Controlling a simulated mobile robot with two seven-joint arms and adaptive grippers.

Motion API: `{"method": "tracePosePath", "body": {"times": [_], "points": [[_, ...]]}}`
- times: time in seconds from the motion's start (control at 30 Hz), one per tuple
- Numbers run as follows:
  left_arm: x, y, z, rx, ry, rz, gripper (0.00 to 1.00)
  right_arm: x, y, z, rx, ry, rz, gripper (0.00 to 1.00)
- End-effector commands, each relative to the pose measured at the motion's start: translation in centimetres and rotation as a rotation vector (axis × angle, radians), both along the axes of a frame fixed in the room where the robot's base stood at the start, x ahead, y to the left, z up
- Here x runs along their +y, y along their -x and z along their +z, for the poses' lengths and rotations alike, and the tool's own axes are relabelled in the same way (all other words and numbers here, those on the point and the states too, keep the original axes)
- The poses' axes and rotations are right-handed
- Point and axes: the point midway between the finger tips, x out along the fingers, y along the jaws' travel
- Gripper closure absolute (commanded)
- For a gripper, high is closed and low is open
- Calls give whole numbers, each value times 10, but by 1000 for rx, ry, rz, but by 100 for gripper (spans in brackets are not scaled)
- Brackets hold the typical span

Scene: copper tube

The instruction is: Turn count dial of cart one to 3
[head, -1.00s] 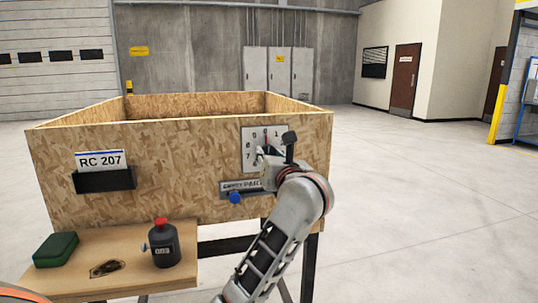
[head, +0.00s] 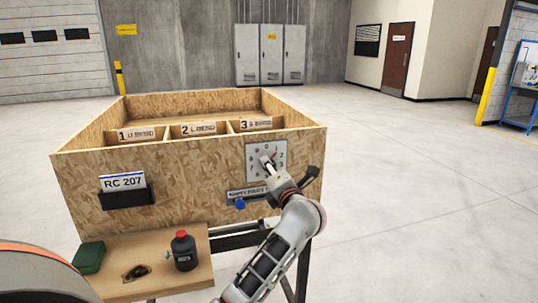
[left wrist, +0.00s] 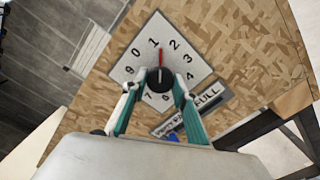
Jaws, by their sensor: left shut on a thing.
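The count dial is a white plate (head: 280,150) with digits on the cart's wooden front (head: 200,180); the plate also shows in the left wrist view (left wrist: 140,68). Its black knob (left wrist: 160,80) carries a red pointer. In the left wrist view the pointer stands between 1 and 2, a little nearer 1. My left gripper (head: 267,162) is shut on the knob, with one fingertip on each side in the left wrist view (left wrist: 158,86). In the head view the gripper hides part of the dial. My right gripper is not in view.
A label strip (head: 247,194) and a blue knob (head: 240,204) sit below the dial. A card holder reading RC 207 (head: 125,198) is at left. A dark bottle with red cap (head: 184,252) and a green box (head: 89,257) stand on the shelf (head: 160,284). Floor at right is clear.

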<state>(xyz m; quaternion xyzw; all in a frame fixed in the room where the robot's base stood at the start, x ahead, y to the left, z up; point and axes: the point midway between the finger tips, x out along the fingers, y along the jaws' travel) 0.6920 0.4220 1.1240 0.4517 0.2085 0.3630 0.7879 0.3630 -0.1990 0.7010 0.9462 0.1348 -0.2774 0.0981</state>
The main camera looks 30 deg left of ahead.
Motion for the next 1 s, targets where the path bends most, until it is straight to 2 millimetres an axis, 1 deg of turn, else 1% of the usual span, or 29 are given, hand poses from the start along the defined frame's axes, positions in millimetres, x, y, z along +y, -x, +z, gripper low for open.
{"method": "tracePosePath", "body": {"times": [0.03, 0.1, 0.17, 0.23, 0.3, 0.37, 0.7, 1.0], "points": [[-1, 0, 2, 40, -26, 0, 93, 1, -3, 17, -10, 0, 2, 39], [0, 0, 1, 90, -70, 0, 93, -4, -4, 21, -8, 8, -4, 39], [0, 0, 0, 133, -105, -1, 93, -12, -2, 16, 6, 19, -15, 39], [0, 0, 0, 182, -149, -1, 93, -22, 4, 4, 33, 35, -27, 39], [-1, 0, -1, 232, -191, -1, 93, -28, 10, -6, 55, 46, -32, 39], [0, 0, -1, 274, -228, -1, 93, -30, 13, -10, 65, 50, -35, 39], [0, 0, -2, 515, -435, -2, 93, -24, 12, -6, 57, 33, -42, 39], [0, 0, -1, 683, -578, -3, 93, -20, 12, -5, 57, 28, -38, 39]]}}
